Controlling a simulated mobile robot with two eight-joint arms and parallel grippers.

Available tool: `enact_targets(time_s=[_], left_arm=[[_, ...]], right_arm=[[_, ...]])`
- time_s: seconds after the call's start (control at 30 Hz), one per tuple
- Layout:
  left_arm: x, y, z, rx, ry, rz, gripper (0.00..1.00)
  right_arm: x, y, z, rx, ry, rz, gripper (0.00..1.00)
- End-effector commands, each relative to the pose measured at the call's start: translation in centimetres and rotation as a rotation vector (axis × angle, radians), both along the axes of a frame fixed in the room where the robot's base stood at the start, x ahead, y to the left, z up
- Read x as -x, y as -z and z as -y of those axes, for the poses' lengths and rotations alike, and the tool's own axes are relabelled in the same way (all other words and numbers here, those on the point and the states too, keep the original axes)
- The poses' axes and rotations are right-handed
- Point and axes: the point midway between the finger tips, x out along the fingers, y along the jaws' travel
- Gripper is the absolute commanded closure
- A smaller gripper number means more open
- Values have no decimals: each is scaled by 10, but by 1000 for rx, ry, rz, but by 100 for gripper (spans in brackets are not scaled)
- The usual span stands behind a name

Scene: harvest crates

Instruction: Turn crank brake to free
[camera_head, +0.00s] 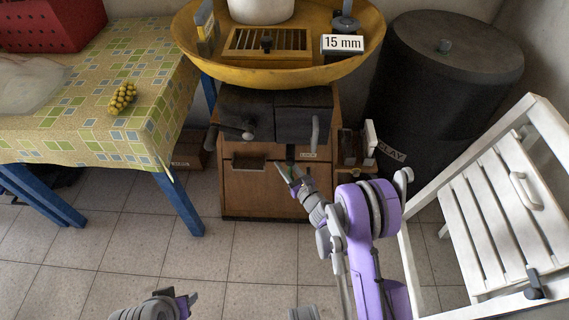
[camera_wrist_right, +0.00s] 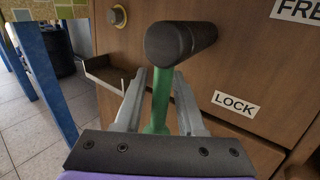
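The crank brake is a green lever with a black grip (camera_wrist_right: 180,40), standing out from the wooden cabinet front (camera_head: 262,190). In the right wrist view its green stem (camera_wrist_right: 160,98) is between the two fingers of my right gripper (camera_wrist_right: 160,85), with a narrow gap visible on each side. The gripper looks open around it. In the head view my right gripper (camera_head: 290,172) is at the cabinet and largely covers the lever. A LOCK label (camera_wrist_right: 235,103) is right of the lever; a partly cropped FREE label (camera_wrist_right: 298,10) is higher right. My left gripper (camera_head: 182,302) is low at the bottom edge, away from everything.
A yellow basin (camera_head: 285,75) tops the dark machine with a side crank (camera_head: 232,130). A table (camera_head: 100,150) stands left, a black drum (camera_head: 440,75) back right, a white slatted chair (camera_head: 500,200) right. A metal bracket (camera_wrist_right: 103,72) juts out left of the lever. Tiled floor is open in front.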

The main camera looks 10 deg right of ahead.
Motion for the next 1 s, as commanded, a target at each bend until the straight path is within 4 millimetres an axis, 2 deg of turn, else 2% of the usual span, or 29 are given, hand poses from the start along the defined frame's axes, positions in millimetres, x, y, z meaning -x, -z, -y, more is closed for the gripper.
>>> enact_targets(time_s=[0.03, 0.2, 1.0], left_arm=[[0, 0, 0, 0, 0, 0, 50], [0, 0, 0, 0, 0, 0, 50], [0, 0, 0, 0, 0, 0, 50]], right_arm=[[0, 0, 0, 0, 0, 0, 72], [0, 0, 0, 0, 0, 0, 100], [0, 0, 0, 0, 0, 1, 100]])
